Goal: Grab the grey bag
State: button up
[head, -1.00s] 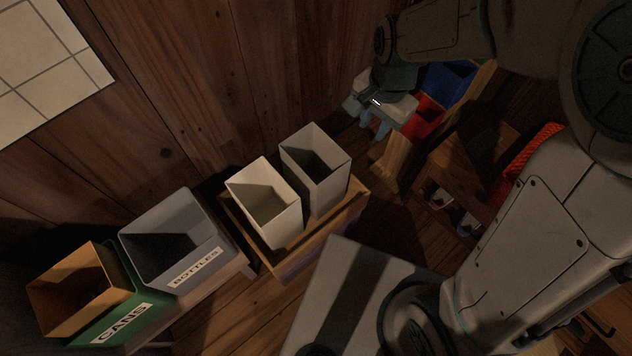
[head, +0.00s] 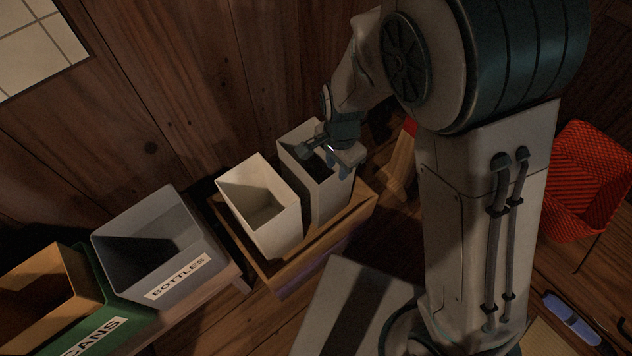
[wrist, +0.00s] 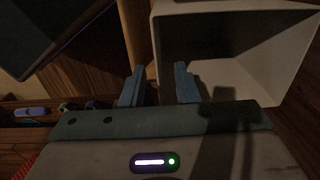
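An open-topped, tall grey container (head: 332,203), which I take as the grey bag, stands upright on a low wooden stand beside a cream one. My gripper (head: 338,165) is over its right rim in the head view, fingers pointing down, and hides part of the opening. In the wrist view the gripper (wrist: 160,84) is open, with a clear gap between its pale blue fingers. A pale open container, likely the same bag (wrist: 235,80), fills the upper right there, its left edge running near the gap. I cannot tell whether the fingers touch it.
The cream container (head: 262,215) stands just left of the grey one. The wooden stand (head: 262,277) carries both. A grey bin marked BOTTLES (head: 165,250) and a green CANS bin (head: 80,325) are further left. The wooden wall is close behind.

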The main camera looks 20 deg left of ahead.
jog(key=shift+w+d+f+b, duration=0.1)
jog(key=shift+f+b, duration=0.8)
jog(key=shift+f, duration=0.5)
jog(key=shift+d+f+b, duration=0.1)
jog(key=shift+f+b, duration=0.8)
jog(key=shift+f, duration=0.45)
jog(key=shift+r, duration=0.1)
grip_shut()
